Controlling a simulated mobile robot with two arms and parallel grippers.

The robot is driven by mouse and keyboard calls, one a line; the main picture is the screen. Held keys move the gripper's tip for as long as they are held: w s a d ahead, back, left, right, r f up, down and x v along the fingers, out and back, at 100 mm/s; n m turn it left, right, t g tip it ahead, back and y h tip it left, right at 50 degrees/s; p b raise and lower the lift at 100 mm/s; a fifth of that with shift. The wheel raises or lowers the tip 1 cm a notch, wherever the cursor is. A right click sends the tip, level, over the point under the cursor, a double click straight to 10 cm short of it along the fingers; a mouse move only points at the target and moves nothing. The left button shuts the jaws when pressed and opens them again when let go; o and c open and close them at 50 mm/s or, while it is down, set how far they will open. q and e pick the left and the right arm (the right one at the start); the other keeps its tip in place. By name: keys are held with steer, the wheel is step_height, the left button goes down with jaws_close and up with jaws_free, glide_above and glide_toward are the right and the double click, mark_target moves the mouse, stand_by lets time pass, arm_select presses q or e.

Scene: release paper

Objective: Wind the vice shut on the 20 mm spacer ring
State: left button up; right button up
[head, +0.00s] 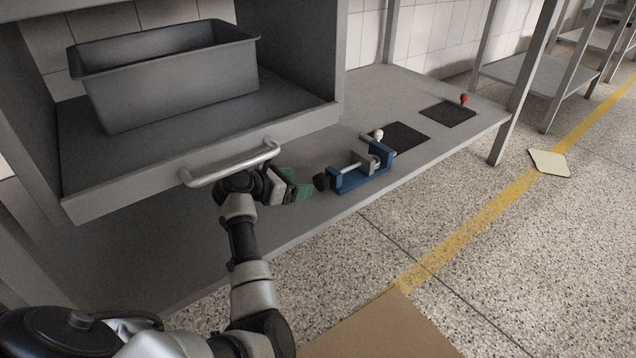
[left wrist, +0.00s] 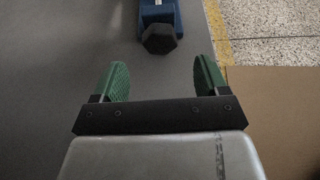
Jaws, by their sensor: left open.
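The blue vice (head: 347,181) sits on the grey bench, with a grey block jaw (head: 361,161) and a light screw. Its black knob (head: 321,182) faces my left gripper. My left gripper (head: 299,192) has green fingertips, is open and empty, and is a short way from the knob. In the left wrist view the knob (left wrist: 159,39) is ahead of and roughly centred between the fingertips (left wrist: 162,80), apart from both, with the blue vice body (left wrist: 159,12) behind it. I cannot make out the spacer ring. My right gripper is not in view.
A shelf with a metal handle (head: 232,166) holds a grey bin (head: 175,85) close above my left arm. Two dark mats (head: 408,137) lie beyond the vice, near a white-topped peg (head: 378,134) and a red-topped one (head: 463,98). The bench's front edge runs close to the vice.

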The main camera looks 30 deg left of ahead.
mark_target(317, 181)
arm_select(q)
steer(key=b+x, duration=0.2)
steer(key=x, duration=0.1)
steer(key=b+x, duration=0.2)
steer(key=x, duration=0.1)
steer(key=shift+f, duration=0.35)
steer(key=shift+w+d+b, duration=0.35)
steer(key=shift+w+b, duration=0.3)
steer(key=shift+w, duration=0.1)
